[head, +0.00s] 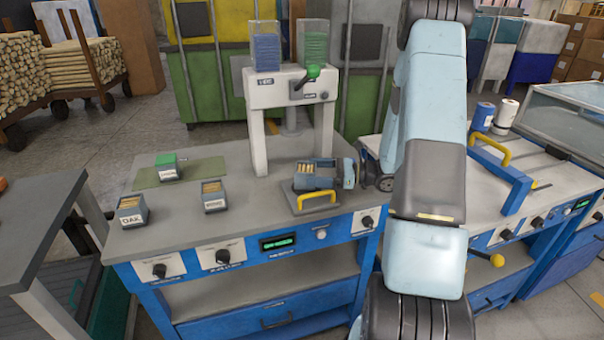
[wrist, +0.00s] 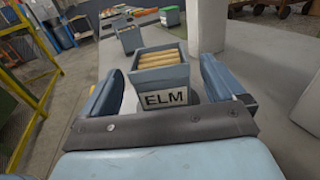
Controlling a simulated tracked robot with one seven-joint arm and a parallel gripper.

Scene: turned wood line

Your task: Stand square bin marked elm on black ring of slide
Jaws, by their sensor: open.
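The square bin marked ELM (wrist: 165,98) is grey-blue, upright and filled with short wooden pieces. In the wrist view it sits between the two fingers of my gripper (wrist: 165,88), which are open, with a narrow gap on each side. In the head view my gripper (head: 313,176) is low over the front right of the bench, around the bin's wooden contents (head: 306,168). Below them is a grey plate with a yellow handle (head: 317,198), which looks like the slide. No black ring shows; the bin and gripper may cover it. I cannot tell whether the bin touches the plate.
A bin marked OAK (head: 131,212) and another labelled bin (head: 214,197) stand on the bench's left. A green-topped bin (head: 167,166) stands on a green mat (head: 205,170). A white press frame (head: 259,140) rises close behind my gripper. Bare bench lies between the bins.

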